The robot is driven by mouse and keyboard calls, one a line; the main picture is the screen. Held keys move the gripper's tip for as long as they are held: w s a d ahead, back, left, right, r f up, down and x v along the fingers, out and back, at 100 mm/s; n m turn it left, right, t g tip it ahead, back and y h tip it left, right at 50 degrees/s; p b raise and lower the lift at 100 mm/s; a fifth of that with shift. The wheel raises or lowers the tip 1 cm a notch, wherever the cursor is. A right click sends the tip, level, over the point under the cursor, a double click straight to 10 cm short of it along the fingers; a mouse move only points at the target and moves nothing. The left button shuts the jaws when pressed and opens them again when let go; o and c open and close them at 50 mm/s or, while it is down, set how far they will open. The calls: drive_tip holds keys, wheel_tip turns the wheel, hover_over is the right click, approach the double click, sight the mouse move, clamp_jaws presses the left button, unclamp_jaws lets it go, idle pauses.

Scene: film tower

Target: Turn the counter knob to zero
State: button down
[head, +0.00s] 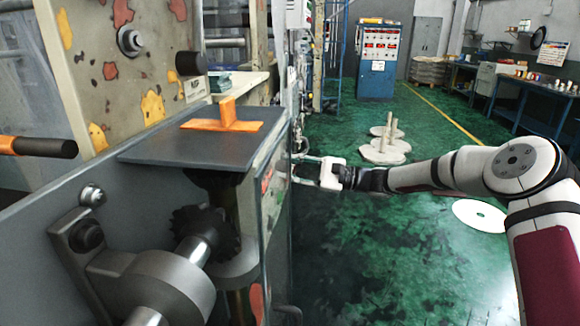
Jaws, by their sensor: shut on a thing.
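My arm reaches in from the right. My gripper (308,168) is at the right side of the machine, just past the corner of the grey plate, with its fingertips against the machine's side. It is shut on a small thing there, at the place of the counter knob. The knob itself and the counter's reading are hidden by the gripper and the machine's edge, so I cannot tell how the knob is turned.
Pale round discs (385,148) and a white disc (480,215) lie on the green floor. A blue cabinet (378,60) stands behind.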

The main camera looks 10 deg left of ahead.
drive_tip(key=shift+f+m, duration=0.1)
drive_tip(key=shift+m, duration=0.3)
drive_tip(key=c, duration=1.2)
unclamp_jaws()
drive_tip(key=shift+c, duration=0.2)
drive_tip(key=d+f, duration=0.1)
drive_tip(key=d, duration=1.1)
drive_tip(key=shift+s+f, duration=0.15)
drive_tip(key=shift+s, duration=0.05)
